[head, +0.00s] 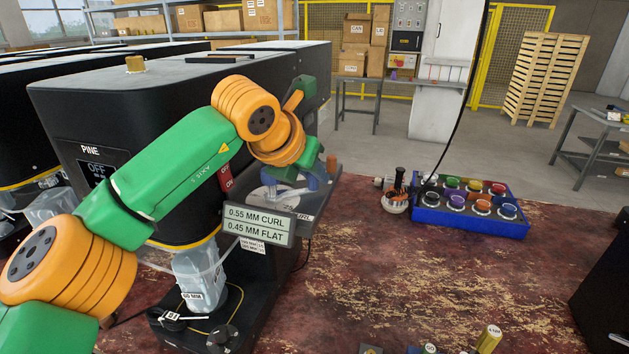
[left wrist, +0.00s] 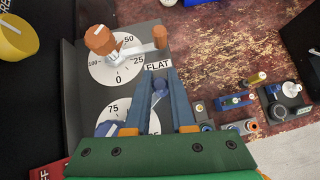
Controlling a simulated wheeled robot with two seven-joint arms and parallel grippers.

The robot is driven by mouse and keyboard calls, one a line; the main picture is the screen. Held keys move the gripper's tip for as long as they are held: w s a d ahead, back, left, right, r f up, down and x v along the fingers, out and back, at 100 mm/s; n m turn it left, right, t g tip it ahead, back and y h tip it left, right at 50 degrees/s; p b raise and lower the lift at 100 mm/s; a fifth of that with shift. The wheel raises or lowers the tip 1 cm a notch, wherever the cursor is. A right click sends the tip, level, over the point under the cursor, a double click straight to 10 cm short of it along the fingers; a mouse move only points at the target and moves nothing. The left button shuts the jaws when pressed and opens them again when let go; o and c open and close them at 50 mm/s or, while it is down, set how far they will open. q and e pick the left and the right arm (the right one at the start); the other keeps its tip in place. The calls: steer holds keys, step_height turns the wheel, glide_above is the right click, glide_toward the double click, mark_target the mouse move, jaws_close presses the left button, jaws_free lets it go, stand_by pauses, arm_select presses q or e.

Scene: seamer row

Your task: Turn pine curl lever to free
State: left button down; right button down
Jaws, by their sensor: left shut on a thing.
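The pine machine (head: 180,95) is a black body marked PINE, with a small display reading OFF. Its dial panel (head: 320,205) carries a white dial partly hidden by my arm. In the left wrist view the lower dial (left wrist: 113,108) has a blue lever hub (left wrist: 108,129), and the lever's blue end knob (left wrist: 160,84) is between my fingers. My left gripper (left wrist: 161,80) is shut on this knob and hides much of the dial. The upper dial (left wrist: 118,66), beside a FLAT label, has an orange lever (left wrist: 160,37). My right gripper is not in view.
A sign (head: 258,224) reads 0.55 MM CURL, 0.45 MM FLAT. A blue tray (head: 470,224) of colored round pieces stands right on the worn red table (head: 400,285). Small gauges (left wrist: 238,100) lie right in the wrist view. The table's middle is mostly clear.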

arm_select(q)
steer(key=shift+w+a+n+t+y, duration=0.3)
steer(key=shift+w+n+y, duration=0.25)
steer(key=shift+n, duration=0.35)
steer(key=c, duration=0.8)
jaws_free()
steer(key=shift+o, duration=0.2)
steer(key=b+v, duration=0.2)
steer(key=shift+s+r, duration=0.25)
steer(key=shift+s, duration=0.1)
steer(key=v, duration=0.4)
steer(key=shift+s+r+b, duration=0.15)
steer(key=shift+r+b, duration=0.05)
steer(key=shift+b, duration=0.15)
